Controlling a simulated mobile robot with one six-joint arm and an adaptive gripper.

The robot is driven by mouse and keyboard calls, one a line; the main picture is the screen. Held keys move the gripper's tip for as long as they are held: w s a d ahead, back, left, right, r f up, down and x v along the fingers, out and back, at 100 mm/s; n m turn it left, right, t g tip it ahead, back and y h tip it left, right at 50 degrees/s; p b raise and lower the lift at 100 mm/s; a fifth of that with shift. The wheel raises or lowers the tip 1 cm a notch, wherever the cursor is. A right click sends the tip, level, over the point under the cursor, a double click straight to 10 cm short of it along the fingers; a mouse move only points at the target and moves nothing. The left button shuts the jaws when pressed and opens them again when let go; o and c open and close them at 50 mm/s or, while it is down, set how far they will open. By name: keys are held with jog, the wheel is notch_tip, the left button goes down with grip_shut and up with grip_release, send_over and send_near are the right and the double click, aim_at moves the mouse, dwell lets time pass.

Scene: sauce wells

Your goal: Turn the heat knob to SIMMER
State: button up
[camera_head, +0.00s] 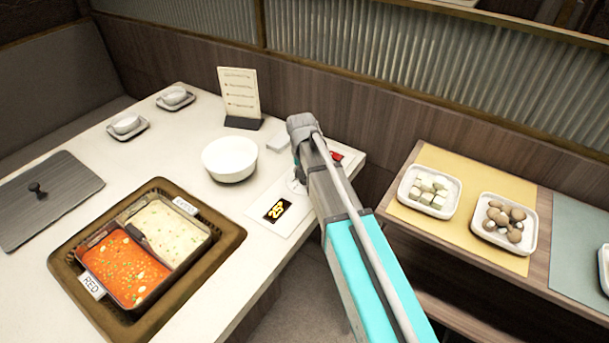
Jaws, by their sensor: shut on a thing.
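A white heat control panel (288,227) lies at the right end of the table. Its black display (277,210) shows yellow characters that read roughly "25". My arm reaches in from the lower right and crosses over the panel's right side. The heat knob is not clearly visible; a pale round edge shows beside my arm on the panel, and the rest is covered. My gripper and its fingertips are hidden behind my own arm, so I cannot see what they touch. No SIMMER mark can be read.
A split pot with red broth (124,268) and pale broth (166,233) sits in a brown surround left of the panel. A white bowl (230,160) and a menu stand (239,97) are behind. A side shelf holds dishes of tofu (429,191) and mushrooms (505,222).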

jog(key=m, duration=0.4)
jog(key=shift+m, duration=0.3)
dwell(0.3)
jog(key=o, duration=1.2)
jog(key=shift+c, duration=0.2)
jog(key=shift+n, duration=0.5)
